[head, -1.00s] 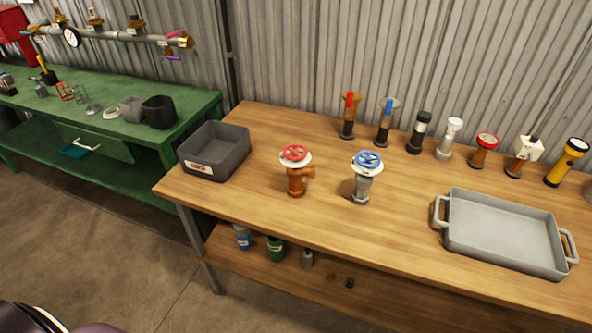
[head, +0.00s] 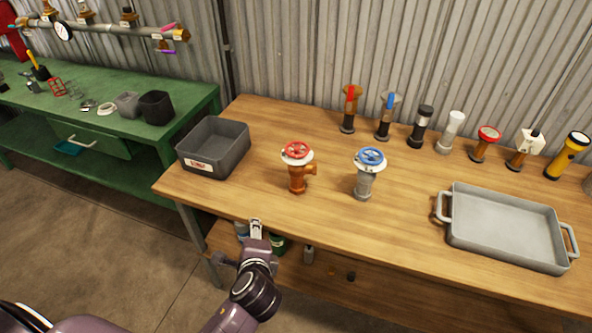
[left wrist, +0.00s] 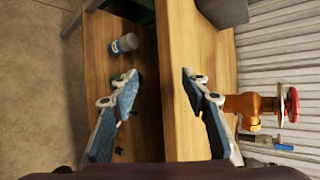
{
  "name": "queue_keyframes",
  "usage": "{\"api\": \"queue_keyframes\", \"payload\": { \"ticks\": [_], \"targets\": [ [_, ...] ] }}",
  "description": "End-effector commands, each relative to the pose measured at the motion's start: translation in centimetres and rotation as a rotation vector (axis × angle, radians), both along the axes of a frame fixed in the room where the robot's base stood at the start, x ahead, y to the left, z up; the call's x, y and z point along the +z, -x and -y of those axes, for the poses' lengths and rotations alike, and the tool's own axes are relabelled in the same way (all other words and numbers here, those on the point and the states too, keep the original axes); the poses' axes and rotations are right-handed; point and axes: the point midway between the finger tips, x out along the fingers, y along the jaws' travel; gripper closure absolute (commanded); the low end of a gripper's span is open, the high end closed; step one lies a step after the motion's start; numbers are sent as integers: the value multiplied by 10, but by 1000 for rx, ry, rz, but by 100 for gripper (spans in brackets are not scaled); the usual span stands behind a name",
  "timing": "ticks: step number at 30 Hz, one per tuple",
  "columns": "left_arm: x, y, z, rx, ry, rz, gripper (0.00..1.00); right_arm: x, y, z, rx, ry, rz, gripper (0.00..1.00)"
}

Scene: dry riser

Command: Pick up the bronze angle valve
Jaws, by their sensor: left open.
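The bronze angle valve (head: 297,176), orange-brown with a red handwheel and a white collar, stands upright on the wooden table (head: 400,247). In the left wrist view it shows sideways at the right (left wrist: 247,104). A similar grey valve (head: 364,182) with a blue handwheel stands to its right. My left gripper (head: 257,230) is in front of the table's front edge, below and left of the bronze valve and apart from it. In the left wrist view its two fingers (left wrist: 158,84) are spread wide with nothing between them. My right gripper is not in view.
A dark grey labelled bin (head: 213,148) stands left of the bronze valve. A grey handled tray (head: 505,228) lies at the right. Several valves and torches line the back. Bottles stand on the lower shelf (head: 325,270). The table front near the valves is clear.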

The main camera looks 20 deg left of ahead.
Motion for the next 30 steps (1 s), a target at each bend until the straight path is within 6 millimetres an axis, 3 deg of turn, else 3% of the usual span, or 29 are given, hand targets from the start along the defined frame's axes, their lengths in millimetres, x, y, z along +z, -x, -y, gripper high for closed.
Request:
{"api": "queue_keyframes", "payload": {
  "ticks": [2, 8, 15, 18, 22, 30],
  "targets": [
    [18, -15, 1, -57, -116, 14, 58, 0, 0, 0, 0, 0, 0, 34],
    [47, -56, 14, -236, -463, 22, 58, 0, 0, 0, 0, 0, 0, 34],
    [89, -109, 53, -461, -1004, 14, 58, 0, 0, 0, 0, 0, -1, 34],
    [101, -122, 70, -522, -1190, 4, 58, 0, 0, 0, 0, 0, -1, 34],
    [107, -132, 79, -554, -1296, -2, 58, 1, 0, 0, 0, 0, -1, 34],
    [108, -160, 71, -556, -1303, -4, 58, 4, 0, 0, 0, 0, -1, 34]
  ]
}}
